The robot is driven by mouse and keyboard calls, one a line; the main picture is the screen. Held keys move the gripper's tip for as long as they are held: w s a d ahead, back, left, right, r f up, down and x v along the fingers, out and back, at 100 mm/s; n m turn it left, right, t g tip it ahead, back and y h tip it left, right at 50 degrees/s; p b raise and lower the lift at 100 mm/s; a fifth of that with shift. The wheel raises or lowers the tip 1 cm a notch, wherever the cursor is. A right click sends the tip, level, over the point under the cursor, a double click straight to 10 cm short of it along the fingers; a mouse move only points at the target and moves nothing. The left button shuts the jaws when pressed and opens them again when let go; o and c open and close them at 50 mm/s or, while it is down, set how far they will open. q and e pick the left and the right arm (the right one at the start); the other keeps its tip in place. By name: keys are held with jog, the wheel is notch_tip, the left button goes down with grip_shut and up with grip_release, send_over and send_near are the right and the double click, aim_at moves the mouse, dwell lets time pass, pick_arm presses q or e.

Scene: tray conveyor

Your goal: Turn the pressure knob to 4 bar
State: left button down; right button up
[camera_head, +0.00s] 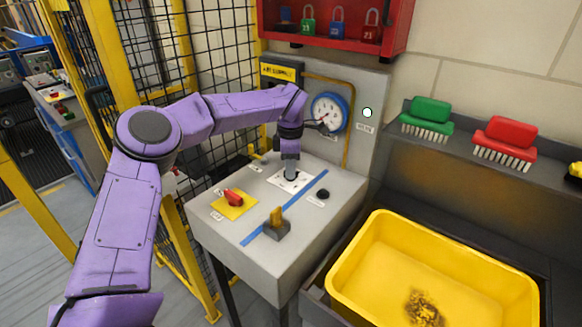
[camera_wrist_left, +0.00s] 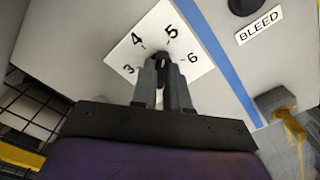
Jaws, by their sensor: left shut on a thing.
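The pressure knob (camera_wrist_left: 163,58) is dark and sits on a white dial plate (camera_wrist_left: 140,42) printed with 3, 4, 5 and 6. My left gripper (camera_head: 291,172) points down onto it from above, and its two fingers are closed around the knob. In the left wrist view the fingers (camera_wrist_left: 164,75) hide most of the knob, and I cannot read which number its pointer faces. The round pressure gauge (camera_head: 329,113) with a blue rim is on the upright panel behind; its needle is too small to read surely. My right gripper is in neither view.
On the grey bench top (camera_head: 248,247) are a red switch (camera_head: 234,197) on a yellow plate, a yellow-handled lever (camera_head: 277,219), a black bleed knob (camera_head: 323,194) and a blue stripe. A yellow tub (camera_head: 345,262) stands at right. Black mesh fencing is behind my left arm.

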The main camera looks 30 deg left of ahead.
pick_arm(q)
jog(key=n, duration=0.4)
jog(key=shift+n+b, duration=0.3)
jog(key=n+b, duration=0.1)
jog(key=n, duration=0.4)
jog(key=shift+b, duration=0.3)
jog(key=shift+n, duration=0.4)
jog(key=c, duration=1.1)
grip_release()
notch_tip(320, 180, up, 11)
jog(key=shift+f, duration=0.15)
